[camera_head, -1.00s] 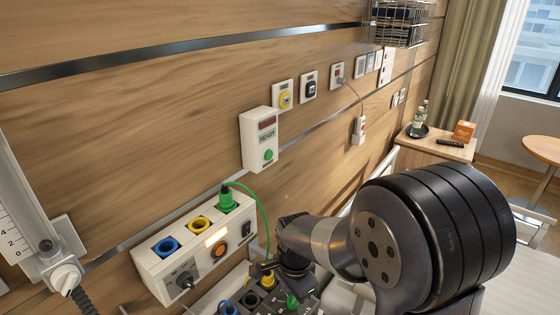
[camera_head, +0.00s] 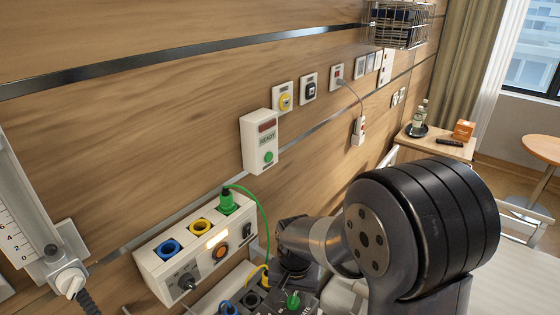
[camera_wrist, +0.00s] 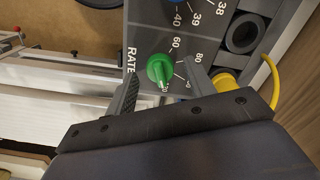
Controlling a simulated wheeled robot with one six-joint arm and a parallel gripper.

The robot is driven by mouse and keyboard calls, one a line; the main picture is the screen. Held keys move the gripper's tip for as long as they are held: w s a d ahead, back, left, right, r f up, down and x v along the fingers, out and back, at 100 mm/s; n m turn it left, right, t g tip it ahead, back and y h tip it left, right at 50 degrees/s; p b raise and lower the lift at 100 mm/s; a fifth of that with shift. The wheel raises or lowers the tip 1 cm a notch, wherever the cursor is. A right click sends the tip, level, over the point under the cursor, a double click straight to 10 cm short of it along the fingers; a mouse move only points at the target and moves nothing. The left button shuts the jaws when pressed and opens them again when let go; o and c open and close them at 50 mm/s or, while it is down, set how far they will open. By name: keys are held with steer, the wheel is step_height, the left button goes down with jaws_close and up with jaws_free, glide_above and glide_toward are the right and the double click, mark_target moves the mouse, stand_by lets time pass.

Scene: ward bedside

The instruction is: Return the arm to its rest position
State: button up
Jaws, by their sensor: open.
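My gripper (camera_wrist: 163,73) is open in the wrist view, its two dark fingers apart. The green RATE knob (camera_wrist: 158,67) shows between the fingertips; I cannot tell how far beyond them it is, and nothing is visibly gripped. In the head view my arm (camera_head: 365,235) reaches from the lower right toward the dark control panel (camera_head: 312,303), and the fingers are hidden behind my wrist. The green knob (camera_head: 293,299) shows just below my wrist there.
A white socket box (camera_head: 150,262) on the wall holds a green plug (camera_head: 227,197) with a green cable. A yellow cable (camera_head: 249,273) runs near my wrist. The READY unit (camera_head: 259,142) hangs above. A bedside cabinet (camera_head: 432,147) stands at the right.

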steer(key=n+p, duration=0.1)
steer(key=n, duration=0.3)
steer(key=shift+n, duration=0.3)
stand_by(0.4)
